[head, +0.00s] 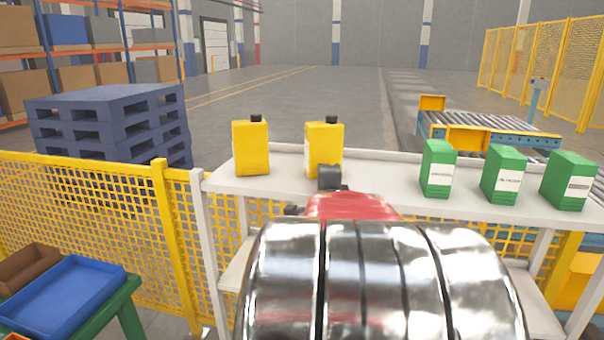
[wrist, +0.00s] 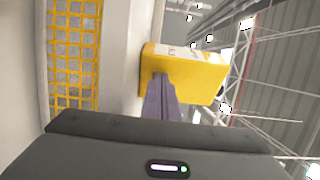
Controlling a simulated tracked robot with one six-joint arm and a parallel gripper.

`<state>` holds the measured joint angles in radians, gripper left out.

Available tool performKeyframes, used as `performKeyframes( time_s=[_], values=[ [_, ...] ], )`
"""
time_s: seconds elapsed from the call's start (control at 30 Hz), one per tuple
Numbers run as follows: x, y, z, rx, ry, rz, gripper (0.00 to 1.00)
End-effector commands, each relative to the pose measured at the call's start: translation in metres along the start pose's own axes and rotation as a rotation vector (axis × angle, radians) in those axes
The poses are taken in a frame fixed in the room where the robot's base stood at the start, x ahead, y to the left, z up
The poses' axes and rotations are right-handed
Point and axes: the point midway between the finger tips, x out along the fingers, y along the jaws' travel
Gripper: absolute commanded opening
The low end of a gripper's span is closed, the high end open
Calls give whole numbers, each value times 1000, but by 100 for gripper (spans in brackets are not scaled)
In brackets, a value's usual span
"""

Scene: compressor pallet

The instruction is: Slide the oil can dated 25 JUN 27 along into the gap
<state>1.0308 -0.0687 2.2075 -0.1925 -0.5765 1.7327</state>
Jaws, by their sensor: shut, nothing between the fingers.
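Two yellow oil cans with black caps stand upright on the white shelf (head: 388,186): a left can (head: 252,150) and a right can (head: 322,140). Their dates are not readable, so I cannot tell which is dated 25 JUN 27. My gripper (head: 328,172) is at the near side of the right can and hides its lower part. In the wrist view my shut, empty fingers (wrist: 161,82) reach up to a yellow can (wrist: 190,75), overlapping its edge; I cannot tell whether they touch. A white label shows on that can's side.
Three green boxes, left (head: 438,168), middle (head: 504,174) and right (head: 568,181), stand on the shelf's right part. Bare shelf lies between the two cans, and between the right can and the green boxes. Yellow mesh fencing (head: 90,210) is below left.

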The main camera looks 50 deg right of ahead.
Motion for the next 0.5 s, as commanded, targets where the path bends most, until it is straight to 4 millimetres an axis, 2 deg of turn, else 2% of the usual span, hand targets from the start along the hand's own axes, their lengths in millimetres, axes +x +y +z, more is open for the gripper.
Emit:
performKeyframes(
  time_s=[0.27, 0.5],
  values=[
    [-1, 1, -22, -1, -5, 1, 0],
    [-32, 0, -20, 0, -7, -1, 0]
  ],
)
